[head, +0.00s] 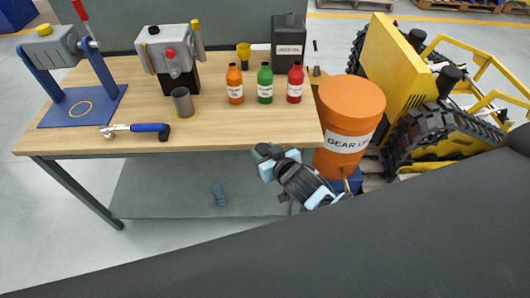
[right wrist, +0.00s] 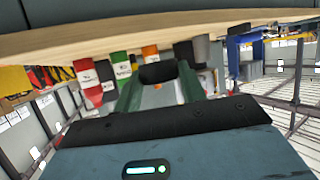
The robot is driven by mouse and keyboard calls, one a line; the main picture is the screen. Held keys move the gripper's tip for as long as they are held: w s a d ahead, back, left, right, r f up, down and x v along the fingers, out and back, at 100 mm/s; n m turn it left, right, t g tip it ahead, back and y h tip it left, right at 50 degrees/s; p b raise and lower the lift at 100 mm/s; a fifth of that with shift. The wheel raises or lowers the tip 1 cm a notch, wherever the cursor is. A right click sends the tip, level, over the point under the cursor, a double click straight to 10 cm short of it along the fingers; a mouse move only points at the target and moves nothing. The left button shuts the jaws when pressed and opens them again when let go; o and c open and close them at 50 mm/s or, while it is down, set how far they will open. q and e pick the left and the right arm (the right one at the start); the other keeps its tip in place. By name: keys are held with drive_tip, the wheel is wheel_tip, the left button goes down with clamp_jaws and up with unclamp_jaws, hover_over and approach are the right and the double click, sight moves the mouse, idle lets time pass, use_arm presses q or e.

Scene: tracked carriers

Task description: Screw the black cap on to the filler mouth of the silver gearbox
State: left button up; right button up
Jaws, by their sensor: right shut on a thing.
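My right gripper (head: 266,160) is low in front of the workbench's right end, below the tabletop edge. In the right wrist view, its two green fingers (right wrist: 158,88) are closed on a black cap (right wrist: 158,73). I cannot make out the cap in the head view. A silver gearbox (head: 176,60) stands on a black base at the back of the bench, with a red knob in front and a dark round spot on top. Another silver housing (head: 48,48) hangs in a blue stand at the left, with a yellow top. My left gripper is not in view.
The wooden bench (head: 245,135) holds a grey cup (head: 183,102), a blue-handled tool (head: 150,128), orange, green and red bottles (head: 265,85), and a black can (head: 288,45). An orange gear-oil drum (head: 349,110) stands close right of my gripper, with a yellow tracked carrier (head: 395,60) beyond.

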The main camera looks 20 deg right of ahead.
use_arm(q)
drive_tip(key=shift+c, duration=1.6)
use_arm(e)
drive_tip(key=s+d+r+m+h, duration=0.1)
drive_tip(key=s+d+r, duration=0.1)
drive_tip(key=r, duration=0.6)
drive_tip(key=s+d+r+m+h, duration=0.1)
drive_tip(key=d+r, duration=0.3)
drive_tip(key=r, duration=0.5)
drive_tip(key=shift+s+h, duration=0.4)
